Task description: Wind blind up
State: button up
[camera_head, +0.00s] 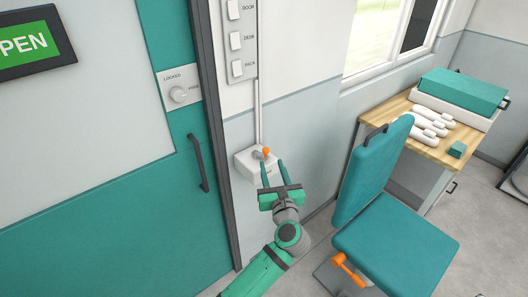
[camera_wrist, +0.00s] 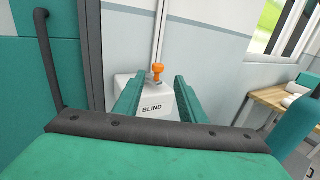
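The blind winder is a white box (camera_head: 243,164) low on the wall, right of the door frame. It also shows in the wrist view (camera_wrist: 128,88), with the word BLIND on its front. An orange crank knob (camera_head: 266,151) stands up on it; the knob (camera_wrist: 157,70) is upright in the wrist view. My gripper (camera_head: 271,163) is in front of the box. Its two green fingers are apart, one on each side of the knob's line in the wrist view, with a visible gap and nothing held between them. I cannot tell how far the fingertips are from the knob.
A teal door with a dark handle (camera_head: 198,163) and a lock plate (camera_head: 180,92) is at left. Switches (camera_head: 236,40) are above the box. A teal chair (camera_head: 395,245) stands right of my arm, before a wooden desk (camera_head: 392,104). A window (camera_head: 385,35) is behind.

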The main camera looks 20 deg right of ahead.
aim_at(266, 152)
jog(key=w, duration=0.6)
jog(key=w+d, duration=0.1)
jog(key=w, duration=0.2)
jog(key=shift+w, duration=0.15)
